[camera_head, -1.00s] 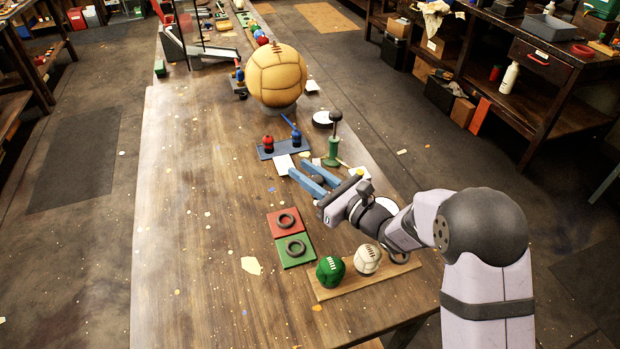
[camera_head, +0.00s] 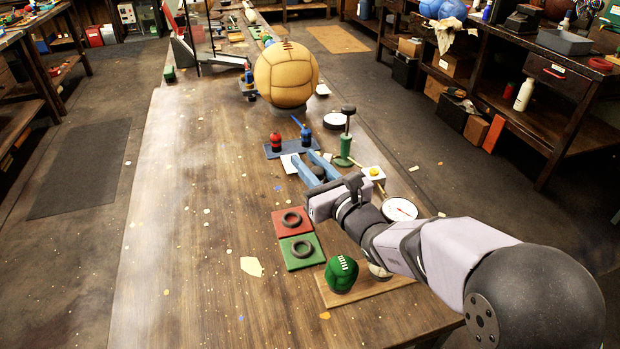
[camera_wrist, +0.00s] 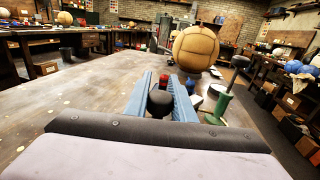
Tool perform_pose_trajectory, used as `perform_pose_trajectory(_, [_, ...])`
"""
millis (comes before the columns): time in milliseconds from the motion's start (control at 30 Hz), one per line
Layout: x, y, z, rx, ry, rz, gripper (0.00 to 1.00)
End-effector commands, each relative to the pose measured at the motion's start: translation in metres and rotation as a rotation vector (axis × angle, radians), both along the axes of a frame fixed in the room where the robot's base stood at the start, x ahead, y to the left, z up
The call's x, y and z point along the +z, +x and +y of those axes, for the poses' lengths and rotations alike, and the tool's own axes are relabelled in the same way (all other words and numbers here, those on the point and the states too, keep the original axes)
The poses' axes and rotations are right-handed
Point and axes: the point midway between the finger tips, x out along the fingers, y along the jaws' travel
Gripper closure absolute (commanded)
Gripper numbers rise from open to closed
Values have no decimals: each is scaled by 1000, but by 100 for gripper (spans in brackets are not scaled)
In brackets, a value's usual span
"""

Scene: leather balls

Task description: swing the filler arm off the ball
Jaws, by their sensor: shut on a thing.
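A large tan leather ball (camera_head: 287,75) sits on a dark stand beyond my gripper (camera_head: 306,158); it also shows in the wrist view (camera_wrist: 196,49). My gripper's two blue fingers are closed around a dark round knob (camera_head: 318,172), which sits between them in the wrist view (camera_wrist: 160,102). I cannot tell what the knob belongs to, or which part is the filler arm. The fingers are apart from the tan ball. A small green ball (camera_head: 341,275) stands on a wooden board (camera_head: 335,298); a pale ball (camera_head: 379,270) beside it is mostly hidden by my arm.
A green pump (camera_head: 345,150) with a black knob stands right of the fingers. A blue tray (camera_head: 275,152) holds red and blue bottles. A white dial gauge (camera_head: 400,209) is beside my arm. Red (camera_head: 285,226) and green (camera_head: 296,258) pads hold dark rings. The left tabletop is clear.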

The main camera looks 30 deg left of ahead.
Motion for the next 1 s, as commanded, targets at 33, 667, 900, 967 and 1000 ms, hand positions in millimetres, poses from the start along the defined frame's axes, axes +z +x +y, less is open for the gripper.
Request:
perform_pose_trajectory(33, [-6,-1,2,-6,6,-6,100])
perform_pose_trajectory(667, [-1,1,7,-87,3,-3,100])
perform_pose_trajectory(900, [2,1,7,-92,2,-4,100])
perform_pose_trajectory(967, [2,1,7,-92,1,-3,100])
perform_pose_trajectory(1000, [2,1,7,-92,1,-3,100])
